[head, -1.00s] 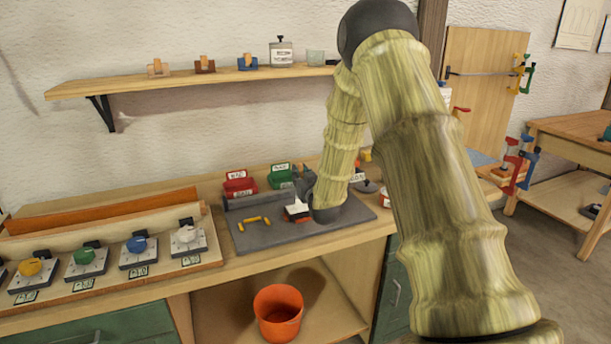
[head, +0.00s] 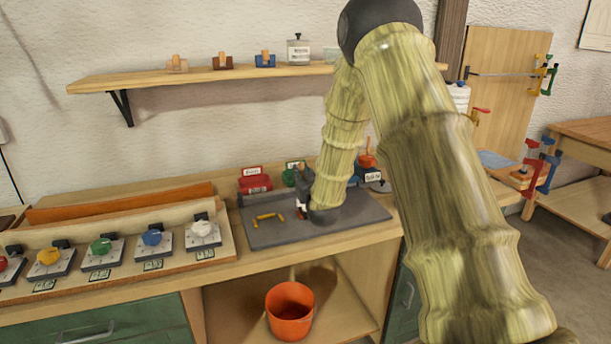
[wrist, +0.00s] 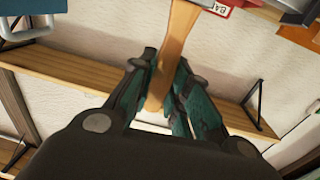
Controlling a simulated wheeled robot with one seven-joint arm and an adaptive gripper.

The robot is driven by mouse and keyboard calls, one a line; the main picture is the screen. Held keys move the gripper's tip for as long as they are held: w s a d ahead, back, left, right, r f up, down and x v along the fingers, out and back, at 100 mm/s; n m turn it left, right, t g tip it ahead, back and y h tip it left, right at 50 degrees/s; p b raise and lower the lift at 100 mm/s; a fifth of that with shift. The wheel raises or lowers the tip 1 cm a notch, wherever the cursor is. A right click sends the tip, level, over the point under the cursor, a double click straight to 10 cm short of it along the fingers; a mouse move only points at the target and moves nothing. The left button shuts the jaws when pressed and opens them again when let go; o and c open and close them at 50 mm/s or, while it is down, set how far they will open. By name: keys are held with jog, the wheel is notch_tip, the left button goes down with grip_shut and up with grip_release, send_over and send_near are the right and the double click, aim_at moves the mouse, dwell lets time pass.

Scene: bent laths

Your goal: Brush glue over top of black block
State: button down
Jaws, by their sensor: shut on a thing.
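My gripper (head: 303,185) is low over the grey mat (head: 355,212) on the bench. In the wrist view, my gripper (wrist: 166,62) is shut on a wooden handle (wrist: 180,45), probably the brush's. The brush head is out of the wrist view. A small white and red patch shows below my gripper in the head view, too small to name. I cannot pick out the black block; my gripper and forearm cover part of the mat. A pot with an orange-red top (head: 367,159) stands behind the mat; whether it holds glue is unclear.
Yellow pegs (head: 266,217) lie on the mat. A red bin (head: 254,182) and a green bin (head: 291,174) stand behind it. A panel of coloured knobs (head: 125,262) is at left. A shelf (head: 200,78) hangs above. An orange bucket (head: 290,311) sits below.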

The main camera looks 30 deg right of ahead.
jog(key=s+d, duration=0.1)
jog(key=d, duration=0.6)
jog(key=shift+s+d, duration=0.35)
jog(key=shift+s, duration=0.05)
dwell(0.5)
notch_tip(320, 180, up, 6)
jog(key=p, duration=0.3)
dwell(0.6)
jog(key=shift+r+p, duration=0.7)
jog(key=shift+r, duration=0.8)
